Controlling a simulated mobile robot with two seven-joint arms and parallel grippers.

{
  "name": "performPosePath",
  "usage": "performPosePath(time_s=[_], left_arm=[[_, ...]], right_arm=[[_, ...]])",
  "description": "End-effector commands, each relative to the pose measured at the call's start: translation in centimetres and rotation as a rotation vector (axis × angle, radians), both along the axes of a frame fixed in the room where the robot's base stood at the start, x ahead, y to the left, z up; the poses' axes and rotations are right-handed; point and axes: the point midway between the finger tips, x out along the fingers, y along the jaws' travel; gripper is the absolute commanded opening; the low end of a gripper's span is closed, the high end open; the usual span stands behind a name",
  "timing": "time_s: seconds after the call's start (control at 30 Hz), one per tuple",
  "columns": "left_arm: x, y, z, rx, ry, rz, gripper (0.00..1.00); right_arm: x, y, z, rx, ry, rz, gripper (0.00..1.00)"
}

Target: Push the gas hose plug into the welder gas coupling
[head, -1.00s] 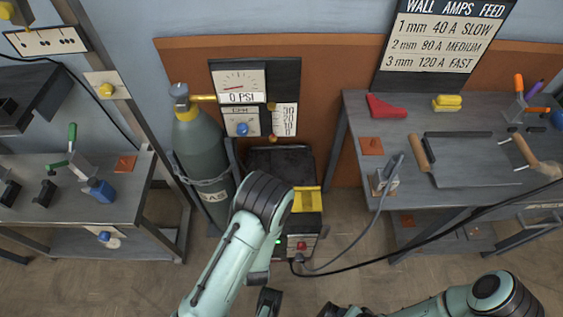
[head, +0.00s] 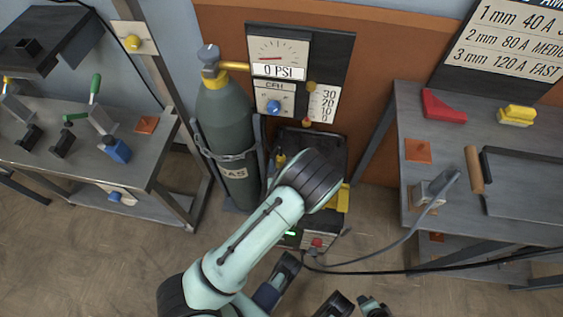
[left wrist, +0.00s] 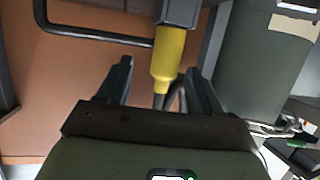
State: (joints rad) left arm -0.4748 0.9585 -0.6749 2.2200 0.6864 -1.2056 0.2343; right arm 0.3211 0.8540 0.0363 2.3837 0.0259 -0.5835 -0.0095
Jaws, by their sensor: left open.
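In the left wrist view, a yellow plug-like piece (left wrist: 168,58) has a dark grey block (left wrist: 180,12) at its far end and a dark hose-like piece at its near end. My left gripper (left wrist: 158,68) is open, with its fingers apart on either side of the yellow piece. I see gaps on both sides. In the head view, my left arm hides most of the gripper and this spot. A small yellow piece (head: 281,160) shows beside the arm; I cannot tell if it is the same one. The welder (head: 320,238) stands partly hidden below the arm. Whether the grey block is the coupling is unclear.
Benches flank the space, the left bench (head: 150,165) and the right bench (head: 470,215). A grey cable (head: 395,245) hangs from the right bench. Dark gripper parts show at the bottom.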

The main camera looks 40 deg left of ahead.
Motion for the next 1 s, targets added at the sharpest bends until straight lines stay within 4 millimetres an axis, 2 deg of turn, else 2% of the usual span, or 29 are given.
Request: performPosePath(time_s=[0.23, 0.33, 0.67, 0.83, 1.0], left_arm=[[2.0, 2.6, -0.8, 0.001, -0.002, 0.001, 0.65], [2.9, 3.3, -1.2, 0.001, 0.000, 0.002, 0.65], [3.5, 3.7, -1.3, 0.001, 0.001, 0.000, 0.65], [3.5, 3.7, -1.3, 0.000, 0.000, 0.000, 0.10], [3.5, 3.7, -1.3, 0.000, 0.000, 0.000, 0.07]], right_arm=[[1.5, -0.8, -1.1, -0.019, -0.039, -0.015, 0.43], [0.8, -0.9, -1.8, -0.019, -0.016, -0.017, 0.43], [0.3, -1.0, -2.1, -0.018, 0.001, -0.017, 0.43], [0.3, -1.0, -2.1, -0.018, 0.001, -0.017, 0.43], [0.3, -1.0, -2.1, -0.018, 0.001, -0.017, 0.43]])
